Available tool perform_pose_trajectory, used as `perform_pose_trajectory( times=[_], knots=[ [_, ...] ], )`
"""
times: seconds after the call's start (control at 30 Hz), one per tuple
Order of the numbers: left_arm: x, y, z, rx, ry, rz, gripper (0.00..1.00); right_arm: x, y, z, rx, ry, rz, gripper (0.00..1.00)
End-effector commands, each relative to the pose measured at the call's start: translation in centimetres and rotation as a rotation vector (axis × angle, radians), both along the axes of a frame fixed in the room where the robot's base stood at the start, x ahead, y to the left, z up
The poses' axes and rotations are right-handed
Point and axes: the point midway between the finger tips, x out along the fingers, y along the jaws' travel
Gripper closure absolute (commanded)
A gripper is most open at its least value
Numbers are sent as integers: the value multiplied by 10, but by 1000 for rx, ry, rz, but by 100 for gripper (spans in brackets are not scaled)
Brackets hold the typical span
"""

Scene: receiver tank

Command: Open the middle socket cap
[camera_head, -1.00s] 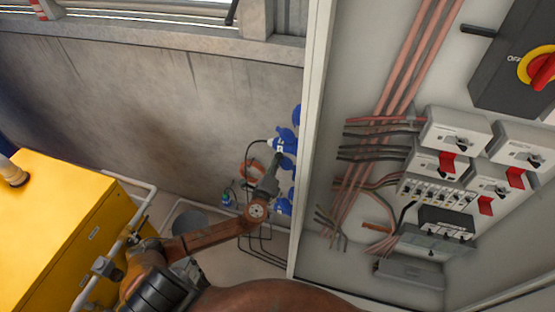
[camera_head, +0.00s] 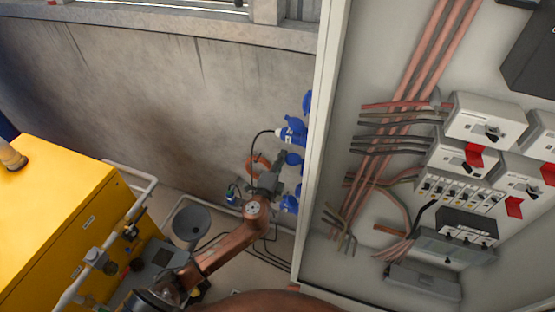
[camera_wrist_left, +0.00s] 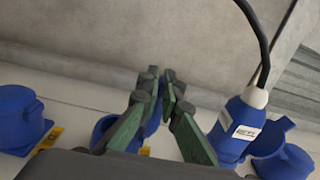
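Several blue sockets line the wall beside the cabinet. The middle socket (camera_head: 293,158) sits just below one with a plug in it (camera_head: 288,134). In the left wrist view the middle socket (camera_wrist_left: 104,126) is partly hidden behind my left gripper (camera_wrist_left: 159,78). My left gripper (camera_head: 276,180) is at the sockets in the head view. Its green fingers are close together at the tips, with a narrow gap. Some blue shows between them; whether they touch or hold the cap I cannot tell. My right gripper is not in view.
The plugged socket (camera_wrist_left: 236,128) with its black cable stands right of my fingers in the wrist view. Another blue socket (camera_wrist_left: 17,118) is at the left. An electrical cabinet (camera_head: 318,140) edges the sockets. A yellow machine (camera_head: 50,220) and a grey funnel (camera_head: 190,222) stand at left.

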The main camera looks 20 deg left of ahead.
Motion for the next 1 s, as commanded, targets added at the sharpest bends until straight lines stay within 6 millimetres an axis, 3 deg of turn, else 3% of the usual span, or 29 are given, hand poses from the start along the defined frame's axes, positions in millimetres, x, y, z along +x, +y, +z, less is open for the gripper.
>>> perform_pose_trajectory(
  times=[0.3,0.93,1.0],
  knots=[
    [0,0,-11,-166,-16,0,100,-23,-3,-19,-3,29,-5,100],
    [0,1,-12,-213,-21,1,100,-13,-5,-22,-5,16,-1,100],
    [-1,1,-12,-213,-21,1,90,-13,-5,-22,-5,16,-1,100]
  ],
)
